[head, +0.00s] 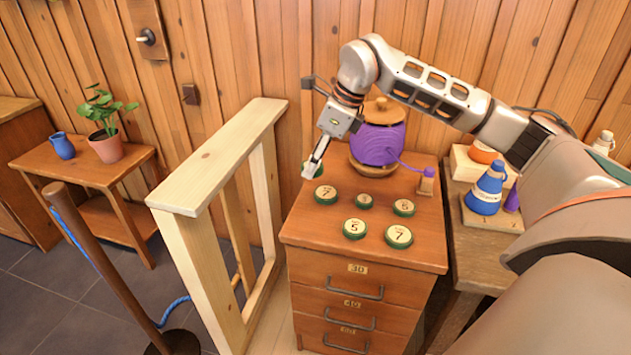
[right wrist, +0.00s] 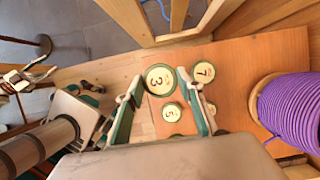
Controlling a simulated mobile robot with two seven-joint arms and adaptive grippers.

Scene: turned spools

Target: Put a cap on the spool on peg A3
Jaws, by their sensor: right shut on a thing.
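Other caps lie on the cabinet top: one marked 5 (head: 355,228), one marked 7 (head: 398,236), a small one (head: 364,200) and others. A wooden spool with purple thread (head: 377,145) stands behind them. No label A3 is readable.
The cabinet (head: 350,275) has numbered drawers. A small wooden post (head: 426,182) is at its right edge, with purple thread running to it. A pale timber frame (head: 215,165) stands close on the left. Blue (head: 486,188) and orange wound pieces sit on the right.

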